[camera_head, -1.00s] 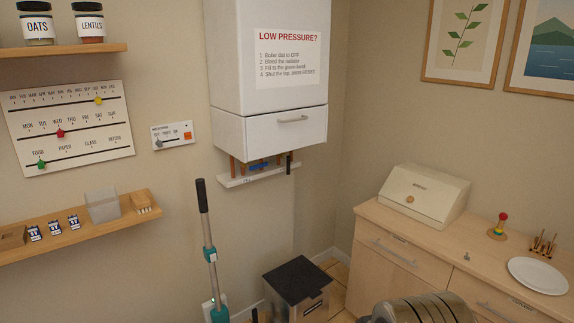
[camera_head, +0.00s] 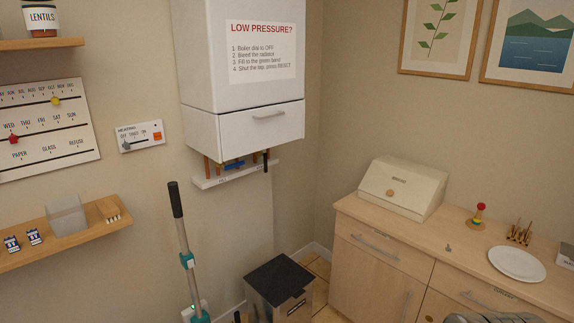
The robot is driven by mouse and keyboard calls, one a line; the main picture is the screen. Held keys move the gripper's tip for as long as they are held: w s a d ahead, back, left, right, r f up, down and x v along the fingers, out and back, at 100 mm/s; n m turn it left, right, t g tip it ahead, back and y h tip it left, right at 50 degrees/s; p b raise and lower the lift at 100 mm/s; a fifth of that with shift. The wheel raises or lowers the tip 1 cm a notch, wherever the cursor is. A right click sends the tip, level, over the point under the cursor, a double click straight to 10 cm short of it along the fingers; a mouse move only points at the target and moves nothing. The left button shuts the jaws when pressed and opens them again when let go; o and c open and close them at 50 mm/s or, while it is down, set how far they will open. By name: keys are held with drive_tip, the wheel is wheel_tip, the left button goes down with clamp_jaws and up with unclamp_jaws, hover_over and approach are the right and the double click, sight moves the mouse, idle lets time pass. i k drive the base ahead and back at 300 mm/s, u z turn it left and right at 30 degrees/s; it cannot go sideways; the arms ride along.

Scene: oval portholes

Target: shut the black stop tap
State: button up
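Under the white boiler (camera_head: 245,60) on the wall, a small black tap handle (camera_head: 266,161) hangs down vertically at the right end of the pipe row. A blue tap handle (camera_head: 235,166) lies level to its left, among copper pipes. A pale labelled strip (camera_head: 214,181) runs below the pipes; its print is too small to read. My gripper is not in view; only a grey, rounded part of my arm shows at the bottom right edge. Nothing of mine is near the taps.
A dark-lidded bin (camera_head: 279,282) stands on the floor below the boiler, with a teal and grey floor cleaner (camera_head: 186,261) to its left. A wooden shelf (camera_head: 62,244) juts from the left wall. A wooden cabinet (camera_head: 372,270) stands at the right, bearing a cream bread bin (camera_head: 403,189).

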sight(264, 155)
drive_tip(key=z, duration=0.05)
drive_tip(key=i, duration=1.75)
drive_tip(key=u, duration=2.2)
